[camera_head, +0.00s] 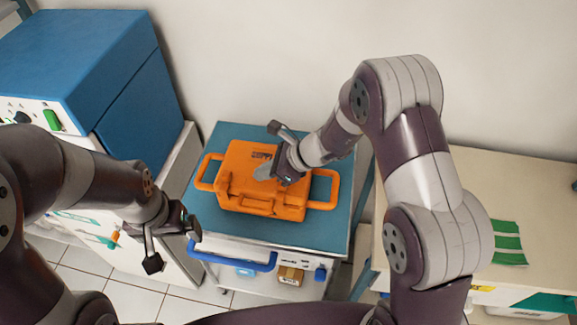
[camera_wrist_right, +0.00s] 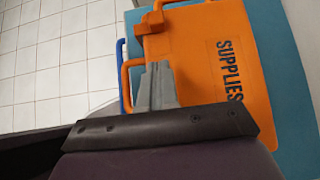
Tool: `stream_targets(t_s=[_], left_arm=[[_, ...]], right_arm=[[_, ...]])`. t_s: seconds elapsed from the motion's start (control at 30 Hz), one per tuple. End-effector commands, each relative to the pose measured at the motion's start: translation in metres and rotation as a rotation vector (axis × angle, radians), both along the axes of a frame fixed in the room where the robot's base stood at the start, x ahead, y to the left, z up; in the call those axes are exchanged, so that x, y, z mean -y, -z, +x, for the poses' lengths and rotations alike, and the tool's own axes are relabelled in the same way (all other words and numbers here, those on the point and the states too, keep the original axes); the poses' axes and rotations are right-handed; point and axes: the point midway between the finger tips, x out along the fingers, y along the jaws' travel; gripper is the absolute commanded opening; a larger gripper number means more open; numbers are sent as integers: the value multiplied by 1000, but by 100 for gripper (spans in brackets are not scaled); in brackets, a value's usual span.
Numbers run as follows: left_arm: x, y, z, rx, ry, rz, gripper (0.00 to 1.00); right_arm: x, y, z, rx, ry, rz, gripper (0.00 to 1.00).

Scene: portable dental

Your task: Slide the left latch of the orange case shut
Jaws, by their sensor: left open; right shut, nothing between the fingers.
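The orange case (camera_head: 240,160) lies closed on the blue cart top, with its front handle toward me. Its left latch (camera_head: 223,183) is a small orange block at the front left edge. It also shows in the right wrist view (camera_wrist_right: 152,24), standing out from the lid edge; I cannot tell how far it has slid. My right gripper (camera_head: 264,172) is shut and empty above the lid, to the right of the left latch. Its fingers (camera_wrist_right: 156,86) hide part of the front edge in the wrist view. My left gripper (camera_head: 173,243) is open and empty, left of the cart.
The cart top (camera_head: 325,232) has bare room around the case. A blue cart handle (camera_head: 235,261) sticks out in front. A blue cabinet (camera_head: 85,60) stands at the left, and a beige table (camera_head: 520,185) with green strips at the right.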

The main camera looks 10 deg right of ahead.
Motion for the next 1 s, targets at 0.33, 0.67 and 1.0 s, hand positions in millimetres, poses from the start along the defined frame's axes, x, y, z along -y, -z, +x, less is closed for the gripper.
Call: stream_targets(t_s=[0.33,0.67,1.0], left_arm=[[0,1,0,0,0,0,95],[0,1,0,0,0,0,95],[0,1,0,0,0,0,95]], right_arm=[[47,-44,-16,0,0,-1,0],[54,-51,-18,-3,-1,-1,0],[54,-51,-18,0,-3,-2,0]])
